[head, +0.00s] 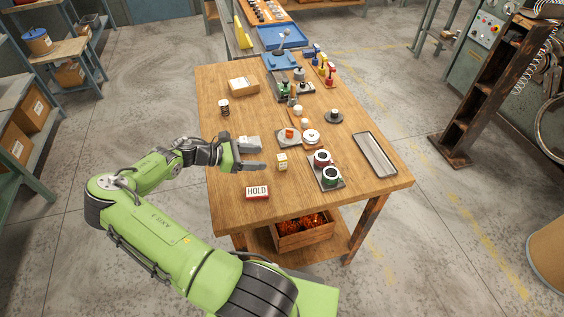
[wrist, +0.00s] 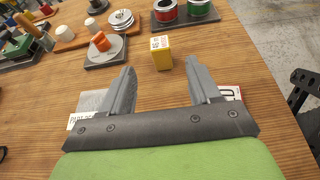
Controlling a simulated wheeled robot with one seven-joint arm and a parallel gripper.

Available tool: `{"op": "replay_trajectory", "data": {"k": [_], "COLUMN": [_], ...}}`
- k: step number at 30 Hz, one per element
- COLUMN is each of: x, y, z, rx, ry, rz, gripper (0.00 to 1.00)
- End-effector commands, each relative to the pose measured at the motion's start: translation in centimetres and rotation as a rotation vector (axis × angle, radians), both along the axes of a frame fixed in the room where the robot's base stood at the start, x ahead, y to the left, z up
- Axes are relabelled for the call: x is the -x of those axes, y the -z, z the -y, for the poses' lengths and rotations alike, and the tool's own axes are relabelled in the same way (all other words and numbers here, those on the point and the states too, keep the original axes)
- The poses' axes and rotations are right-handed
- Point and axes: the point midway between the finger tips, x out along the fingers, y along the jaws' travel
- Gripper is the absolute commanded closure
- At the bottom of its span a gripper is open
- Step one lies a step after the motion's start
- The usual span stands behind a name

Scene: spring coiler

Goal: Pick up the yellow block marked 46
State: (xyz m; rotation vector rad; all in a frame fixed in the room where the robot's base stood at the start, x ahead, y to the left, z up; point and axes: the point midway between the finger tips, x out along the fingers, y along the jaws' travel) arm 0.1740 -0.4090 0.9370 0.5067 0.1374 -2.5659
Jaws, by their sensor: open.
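My gripper (head: 259,155) is open and empty, low over the table to the left of the block. In the wrist view its two fingers (wrist: 160,68) are spread wide, with no contact on the block visible.
A red and white HOLD sign (head: 257,192) lies near the front edge. A tray with red and green spools (head: 326,183) stands right of the block, and a grey plate with an orange piece (head: 290,133) behind it. A long metal tray (head: 375,153) lies at the right edge.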

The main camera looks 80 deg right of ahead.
Motion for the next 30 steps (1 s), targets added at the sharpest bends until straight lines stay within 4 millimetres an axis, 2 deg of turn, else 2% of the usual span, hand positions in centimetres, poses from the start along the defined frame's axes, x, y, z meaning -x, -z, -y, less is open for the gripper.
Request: {"op": "replay_trajectory", "data": {"k": [4,11,15,19,25,26,30], "x": [3.1,5.6,7.9,9.1,9.2,9.2,9.2], "y": [1.6,2.7,3.7,4.4,4.4,4.4,4.4], "z": [1.7,3.1,4.3,5.1,5.2,5.2,5.2], "rx": [-0.002,-0.001,-0.002,-0.001,-0.001,-0.001,-0.001], "ry": [0.005,0.003,0.006,0.002,0.000,0.000,0.000], "rz": [0.000,0.001,0.000,0.002,0.003,0.003,0.003], "gripper": [0.38,0.38,0.38,0.38,0.38,0.40,0.61]}}
